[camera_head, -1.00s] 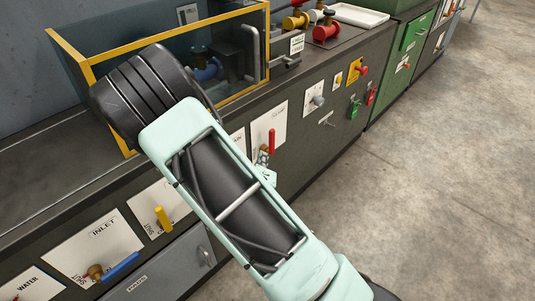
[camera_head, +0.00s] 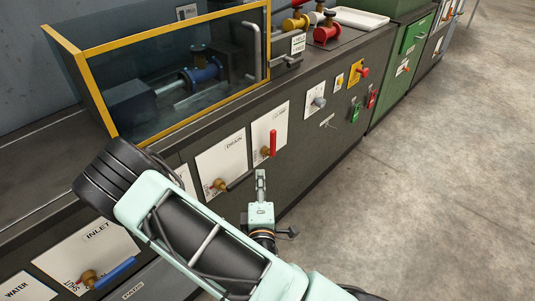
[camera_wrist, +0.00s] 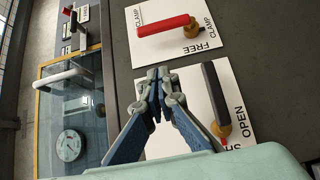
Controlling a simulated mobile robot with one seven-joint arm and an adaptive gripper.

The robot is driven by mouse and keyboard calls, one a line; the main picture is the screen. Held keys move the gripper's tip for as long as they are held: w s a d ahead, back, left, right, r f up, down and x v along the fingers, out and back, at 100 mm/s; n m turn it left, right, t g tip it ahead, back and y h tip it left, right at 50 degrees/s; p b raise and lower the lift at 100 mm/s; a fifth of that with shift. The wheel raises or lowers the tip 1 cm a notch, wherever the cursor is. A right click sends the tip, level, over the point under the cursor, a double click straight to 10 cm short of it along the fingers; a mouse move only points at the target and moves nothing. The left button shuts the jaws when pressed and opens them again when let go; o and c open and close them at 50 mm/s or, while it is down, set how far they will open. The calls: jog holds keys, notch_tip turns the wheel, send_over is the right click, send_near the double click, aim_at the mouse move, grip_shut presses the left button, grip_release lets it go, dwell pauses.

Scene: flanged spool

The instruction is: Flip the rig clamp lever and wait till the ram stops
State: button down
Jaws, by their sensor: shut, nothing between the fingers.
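The red clamp lever (camera_head: 271,142) stands upright from its brass pivot on a white plate on the bench front. In the wrist view the same red lever (camera_wrist: 165,26) lies across the plate marked CLAMP and FREE. My gripper (camera_head: 261,177) is shut and empty, below the lever and apart from it. In the wrist view its fingertips (camera_wrist: 158,72) meet just short of the clamp plate. Behind the yellow-framed guard, a blue flanged spool (camera_head: 205,72) sits beside the ram's rod (camera_head: 170,88). Whether the ram moves cannot be told.
A black-handled drain valve (camera_head: 238,181) is left of my gripper. Its lever also shows close in the wrist view (camera_wrist: 214,92). An inlet valve with a blue handle (camera_head: 115,270) is at lower left. A gauge (camera_wrist: 68,147) shows behind the guard. The concrete floor (camera_head: 430,190) is clear.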

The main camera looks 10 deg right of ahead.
send_near(270, 147)
jog(key=w+a+r, duration=0.3)
jog(key=shift+w+d+b, duration=0.75)
jog(key=shift+w+d, duration=0.9)
jog(key=shift+d, duration=0.1)
jog(key=shift+w+d+r+m+p, duration=0.1)
jog(key=shift+d+r+m+p, duration=0.15)
jog(key=shift+p, duration=0.25)
